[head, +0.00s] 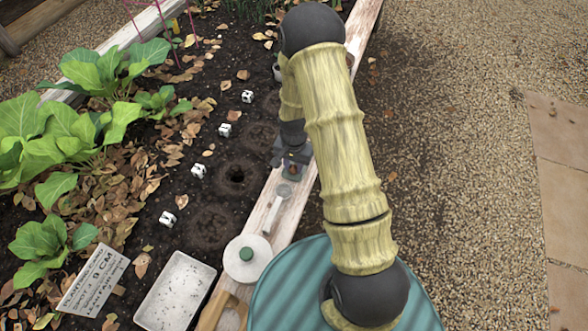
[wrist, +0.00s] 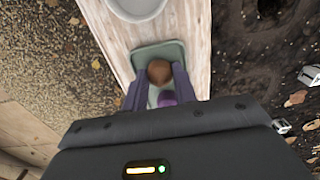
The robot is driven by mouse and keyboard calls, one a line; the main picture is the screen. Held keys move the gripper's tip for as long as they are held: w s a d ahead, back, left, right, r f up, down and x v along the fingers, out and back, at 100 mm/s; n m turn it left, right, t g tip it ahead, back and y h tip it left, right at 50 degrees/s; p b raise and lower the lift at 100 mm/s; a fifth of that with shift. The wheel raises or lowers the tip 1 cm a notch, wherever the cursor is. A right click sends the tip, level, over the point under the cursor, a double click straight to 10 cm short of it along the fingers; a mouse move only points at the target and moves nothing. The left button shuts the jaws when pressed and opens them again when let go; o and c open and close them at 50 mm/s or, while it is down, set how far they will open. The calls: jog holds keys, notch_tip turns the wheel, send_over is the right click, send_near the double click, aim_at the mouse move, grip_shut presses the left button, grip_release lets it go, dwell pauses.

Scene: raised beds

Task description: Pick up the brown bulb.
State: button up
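The brown bulb (wrist: 159,71) is round and lies on a small grey-green tray (wrist: 147,52) on the pale wooden edge of the bed. A purple thing (wrist: 167,98) lies beside it on the tray, nearer my gripper's body. My gripper (wrist: 160,79) is open, with one finger at the left and one at the right of the bulb. Whether the fingers touch the bulb cannot be told.
A pale bowl (wrist: 137,6) stands beyond the tray. A dug hole (head: 236,174) is in the soil, near several white cube markers (head: 199,171). A long-handled tool (head: 277,208), a white disc with a green knob (head: 247,258), a white tray (head: 176,291) and a sign (head: 92,280) are nearer.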

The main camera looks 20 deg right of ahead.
aim_at(294, 165)
notch_tip(294, 165, up, 10)
jog(key=p, duration=0.3)
jog(key=shift+p, duration=0.35)
jog(key=shift+w, duration=0.1)
dwell(0.5)
jog(key=n, duration=0.2)
jog(key=w+r+n, duration=0.1)
jog(key=n, duration=0.1)
jog(key=w+n, duration=0.1)
jog(key=n, duration=0.2)
jog(key=shift+r, duration=0.25)
jog(key=shift+a, duration=0.1)
